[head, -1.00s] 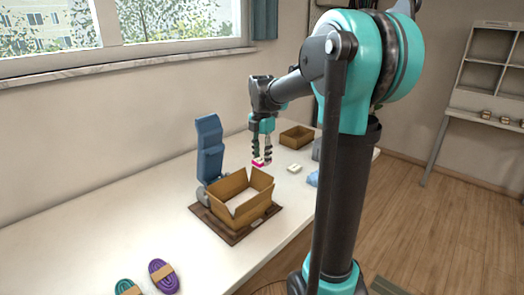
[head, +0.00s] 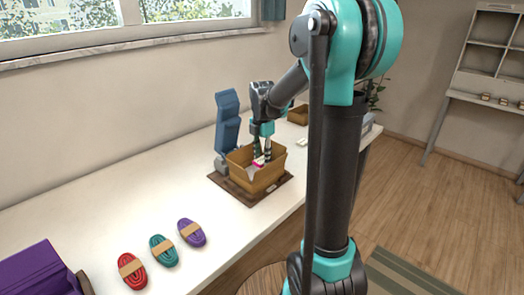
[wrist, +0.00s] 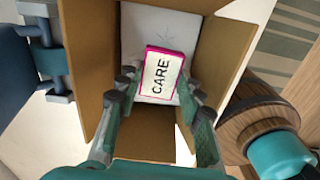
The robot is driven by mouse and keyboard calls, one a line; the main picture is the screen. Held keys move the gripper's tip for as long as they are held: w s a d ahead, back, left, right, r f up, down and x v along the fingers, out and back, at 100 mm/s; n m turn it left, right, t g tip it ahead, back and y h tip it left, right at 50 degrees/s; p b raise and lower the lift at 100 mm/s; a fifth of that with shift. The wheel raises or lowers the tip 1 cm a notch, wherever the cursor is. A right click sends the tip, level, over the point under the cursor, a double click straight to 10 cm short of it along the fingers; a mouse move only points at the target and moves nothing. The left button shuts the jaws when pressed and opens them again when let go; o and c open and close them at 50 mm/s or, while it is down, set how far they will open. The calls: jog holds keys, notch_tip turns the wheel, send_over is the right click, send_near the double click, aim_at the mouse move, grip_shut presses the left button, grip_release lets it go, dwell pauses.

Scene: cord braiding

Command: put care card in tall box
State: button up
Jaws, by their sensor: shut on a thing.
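The care card shows in the wrist view (wrist: 162,75) as a white card with a pink border and the word CARE. In the head view only a pink and white bit of it (head: 259,161) shows. My gripper (head: 262,155) is shut on the care card, pointing down into the mouth of an open cardboard box (head: 268,180). The box has raised flaps (wrist: 98,60) and a pale inside. The card is over the box's opening; whether it touches the bottom I cannot tell. The box walls hide part of the fingertips in the head view.
The box stands on a brown mat (head: 233,191) beside a blue upright device (head: 228,120). Another brown box (head: 297,115) is behind. Red (head: 132,271), teal (head: 164,250) and purple (head: 191,233) cord bundles lie in front. A purple container (head: 40,270) is at lower left.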

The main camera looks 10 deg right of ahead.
aim_at(262, 160)
jog(key=shift+f, duration=0.65)
jog(key=o, duration=0.9)
jog(key=shift+c, duration=0.2)
jog(key=shift+r, duration=0.1)
notch_tip(262, 160, up, 12)
